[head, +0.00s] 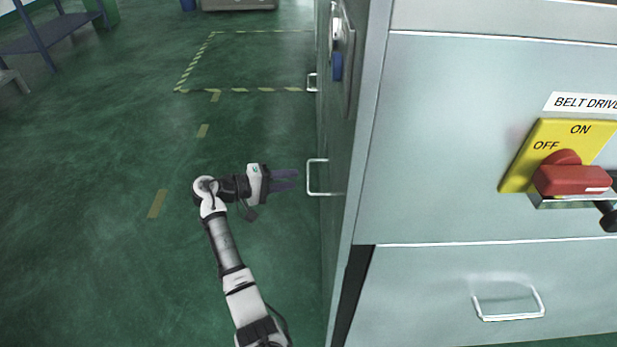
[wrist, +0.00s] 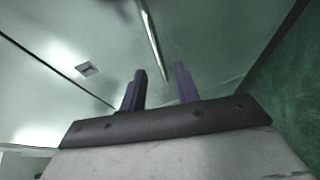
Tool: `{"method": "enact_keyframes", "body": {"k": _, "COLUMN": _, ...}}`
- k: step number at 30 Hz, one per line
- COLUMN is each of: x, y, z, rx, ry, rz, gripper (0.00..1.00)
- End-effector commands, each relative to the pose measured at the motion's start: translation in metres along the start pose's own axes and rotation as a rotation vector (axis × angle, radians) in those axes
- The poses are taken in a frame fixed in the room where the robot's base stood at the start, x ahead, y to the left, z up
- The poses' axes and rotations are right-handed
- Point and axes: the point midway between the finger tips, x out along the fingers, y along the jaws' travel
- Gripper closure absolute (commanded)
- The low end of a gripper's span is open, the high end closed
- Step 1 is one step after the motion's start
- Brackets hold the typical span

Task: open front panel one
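A grey metal cabinet stands at right in the head view. Its narrow-looking left face (head: 342,120) carries a pale U-shaped handle (head: 318,177). My gripper (head: 298,179) is just left of this handle, its dark fingers pointing at it, with a small gap visible. In the wrist view the two fingers of my gripper (wrist: 160,72) stand apart and open. The handle bar (wrist: 150,38) runs between them in the picture, beyond the fingertips. The panel (wrist: 60,40) behind it looks closed, with thin seams. I cannot tell which panel is number one.
The near face has a red-and-yellow switch (head: 565,170) and a lower drawer-like panel with a handle (head: 508,305). Green floor (head: 110,130) is clear at left; a blue table (head: 50,35) stands far left.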

Motion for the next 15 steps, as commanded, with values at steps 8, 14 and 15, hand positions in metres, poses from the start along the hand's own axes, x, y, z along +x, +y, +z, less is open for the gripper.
{"method": "enact_keyframes", "body": {"k": 8, "x": 0.051, "y": -0.001, "z": 0.0, "rx": 0.001, "ry": 0.0, "rz": -0.001, "gripper": 0.68}}
{"method": "enact_keyframes", "body": {"k": 14, "x": 0.065, "y": 0.0, "z": -0.001, "rx": 0.001, "ry": 0.002, "rz": -0.001, "gripper": 0.68}}
{"method": "enact_keyframes", "body": {"k": 15, "x": 0.066, "y": 0.0, "z": -0.001, "rx": 0.001, "ry": 0.003, "rz": -0.001, "gripper": 0.68}}
